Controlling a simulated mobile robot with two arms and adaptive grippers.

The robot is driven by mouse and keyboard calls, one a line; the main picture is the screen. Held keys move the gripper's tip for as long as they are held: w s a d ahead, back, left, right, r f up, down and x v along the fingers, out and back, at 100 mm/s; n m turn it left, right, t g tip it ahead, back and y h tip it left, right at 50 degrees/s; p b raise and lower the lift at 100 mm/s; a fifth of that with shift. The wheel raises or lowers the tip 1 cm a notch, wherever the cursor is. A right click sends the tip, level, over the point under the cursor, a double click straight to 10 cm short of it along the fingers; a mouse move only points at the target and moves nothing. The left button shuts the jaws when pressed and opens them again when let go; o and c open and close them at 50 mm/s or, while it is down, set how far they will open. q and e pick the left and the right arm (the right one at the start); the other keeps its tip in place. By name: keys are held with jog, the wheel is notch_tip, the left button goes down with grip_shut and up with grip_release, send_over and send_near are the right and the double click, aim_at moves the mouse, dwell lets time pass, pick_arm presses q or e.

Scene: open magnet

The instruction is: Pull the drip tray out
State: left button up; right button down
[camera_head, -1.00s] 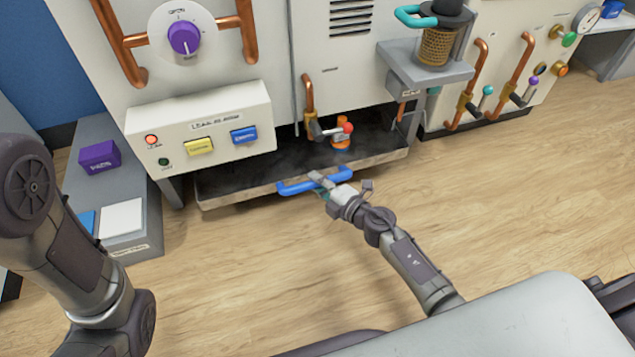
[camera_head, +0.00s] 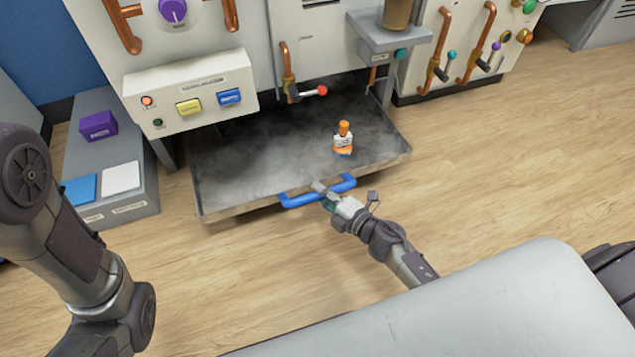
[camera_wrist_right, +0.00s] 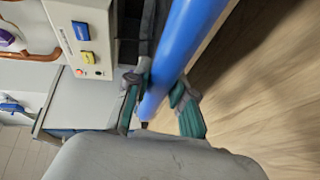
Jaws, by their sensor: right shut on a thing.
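The drip tray (camera_head: 250,170) is a wide, shallow grey metal tray under the machine, standing well out from it with misty vapour over its floor. Its blue bar handle (camera_head: 300,199) is on the front wall. My right gripper (camera_head: 326,196) is at the handle's middle, shut on it. In the right wrist view the blue handle (camera_wrist_right: 185,45) passes between the two green-padded fingers (camera_wrist_right: 160,108). An orange-capped bottle (camera_head: 343,140) stands in the tray's right part. My left arm is at the left edge; its gripper is out of frame.
A control box (camera_head: 190,95) with yellow and blue buttons overhangs the tray's left rear. A red-ended valve lever (camera_head: 312,91) is above the tray. A low grey shelf (camera_head: 140,178) with a purple box stands left. The wooden floor in front is clear.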

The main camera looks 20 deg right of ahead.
jog(key=shift+s, duration=0.7)
jog(key=shift+d, duration=0.1)
jog(key=c, duration=1)
grip_release()
jog(key=shift+s, duration=0.1)
jog(key=v, duration=1.1)
jog(key=shift+s+d+r, duration=0.15)
jog(key=shift+s, duration=0.2)
